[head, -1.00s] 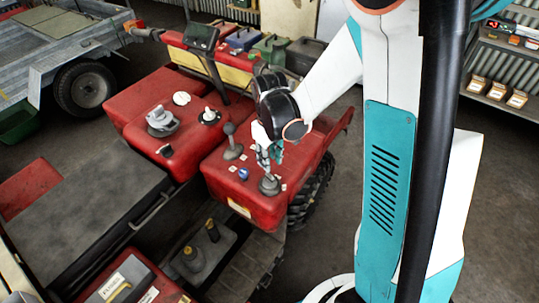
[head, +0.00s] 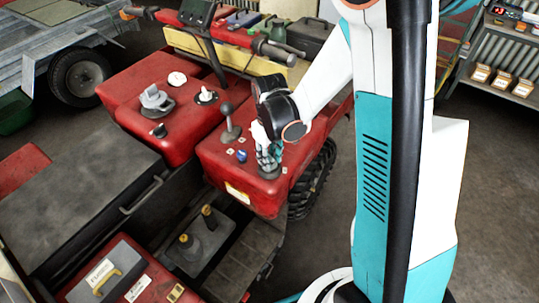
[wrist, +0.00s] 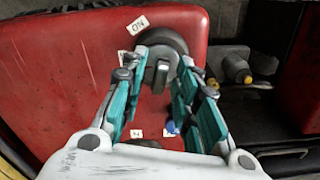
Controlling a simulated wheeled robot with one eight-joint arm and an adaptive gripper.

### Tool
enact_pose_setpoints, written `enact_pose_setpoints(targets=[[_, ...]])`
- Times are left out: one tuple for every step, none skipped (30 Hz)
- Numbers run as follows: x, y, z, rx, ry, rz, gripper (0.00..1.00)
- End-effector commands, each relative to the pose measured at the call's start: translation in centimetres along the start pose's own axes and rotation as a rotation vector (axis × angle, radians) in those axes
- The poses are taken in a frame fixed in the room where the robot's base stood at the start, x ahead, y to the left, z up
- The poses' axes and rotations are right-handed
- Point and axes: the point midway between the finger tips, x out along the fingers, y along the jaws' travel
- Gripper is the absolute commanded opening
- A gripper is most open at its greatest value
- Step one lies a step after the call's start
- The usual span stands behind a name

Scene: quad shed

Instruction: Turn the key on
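The key (wrist: 161,74) is a small grey upright piece on a round dark switch base (wrist: 168,38), set in the red panel (wrist: 60,90). A white ON label (wrist: 138,25) lies just beside the base. My gripper (wrist: 166,62) is open, with one teal finger on each side of the key. A gap seems to show between the key and each finger. In the head view my gripper (head: 268,160) is low over the switch base (head: 270,172) at the panel's front right, and its fingers hide the key.
A black-knobbed lever (head: 229,122) and a blue knob (head: 241,156) stand left of my gripper on the red panel. A grey rotary handle (head: 155,100) sits on the neighbouring red body.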

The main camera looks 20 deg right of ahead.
Motion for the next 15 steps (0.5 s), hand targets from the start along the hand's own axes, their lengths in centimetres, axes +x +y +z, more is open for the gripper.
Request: enact_pose_setpoints(targets=[[-0.03,0.0,0.0,0.0,0.0,0.0,0.28],[-0.05,0.0,0.0,0.0,0.0,0.0,0.28],[-0.07,0.0,0.0,0.0,0.0,0.0,0.28],[-0.07,0.0,0.0,0.0,0.0,0.0,0.28],[-0.07,0.0,-0.01,0.0,0.0,0.0,0.26],[-0.07,0.0,-0.01,0.0,0.0,0.0,0.17],[-0.07,0.0,-0.01,0.0,0.0,0.0,0.1],[-0.07,0.0,-0.01,0.0,0.0,0.0,0.03],[-0.07,0.0,-0.01,0.0,0.0,0.0,0.0],[-0.07,0.0,-0.01,0.0,0.0,0.0,0.0],[-0.07,0.0,-0.01,0.0,0.0,0.0,0.0],[-0.07,0.0,-0.01,0.0,0.0,0.0,0.0],[-0.07,0.0,-0.01,0.0,0.0,0.0,0.0],[-0.07,0.0,-0.01,0.001,0.0,0.0,0.0],[-0.06,0.0,-0.01,0.007,0.0,0.0,0.0]])
